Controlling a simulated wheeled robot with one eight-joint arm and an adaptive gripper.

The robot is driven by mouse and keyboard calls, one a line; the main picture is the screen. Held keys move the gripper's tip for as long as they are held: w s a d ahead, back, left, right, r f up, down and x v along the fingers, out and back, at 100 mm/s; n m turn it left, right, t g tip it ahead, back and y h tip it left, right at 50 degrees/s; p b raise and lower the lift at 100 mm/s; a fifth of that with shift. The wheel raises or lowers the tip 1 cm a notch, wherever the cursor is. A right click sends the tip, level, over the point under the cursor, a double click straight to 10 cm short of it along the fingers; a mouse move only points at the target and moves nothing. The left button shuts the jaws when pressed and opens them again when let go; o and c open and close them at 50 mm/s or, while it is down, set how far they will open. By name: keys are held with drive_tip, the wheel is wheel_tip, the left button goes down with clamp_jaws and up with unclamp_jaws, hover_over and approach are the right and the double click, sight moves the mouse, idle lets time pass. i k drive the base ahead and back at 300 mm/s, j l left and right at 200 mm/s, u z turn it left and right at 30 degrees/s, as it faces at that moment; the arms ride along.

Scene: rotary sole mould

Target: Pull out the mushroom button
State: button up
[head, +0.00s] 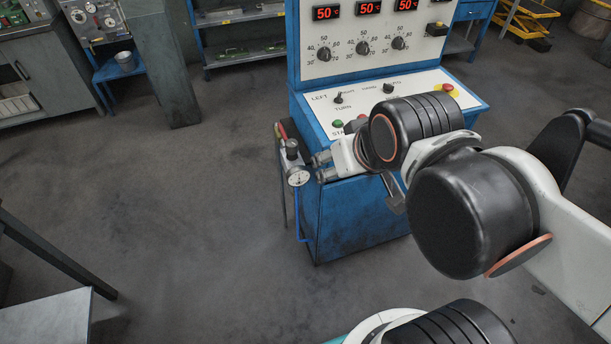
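The red mushroom button (447,87) sits on a yellow round plate at the right end of the sloped white panel (470,101) of the blue control cabinet. Its top shows clear of my arm; I cannot tell from here whether it is pressed in or out. My gripper (396,200) is mostly hidden behind my arm links. Only a grey finger-like part shows, in front of the cabinet, below and left of the button and apart from it. Whether it is open or shut does not show.
The sloped panel also has a green button (338,123), a red button partly hidden by my arm, and black selector knobs (338,98). An upright panel with dials (363,48) and red displays rises behind. A pressure gauge (298,177) sticks out left. The floor (180,190) at left is clear.

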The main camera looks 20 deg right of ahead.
sight(447, 87)
drive_tip(key=z, duration=1.3)
drive_tip(key=i+l, duration=0.15)
drive_tip(key=i, duration=0.4)
drive_tip(key=i+l+u, duration=0.1)
drive_tip(key=i, duration=0.5)
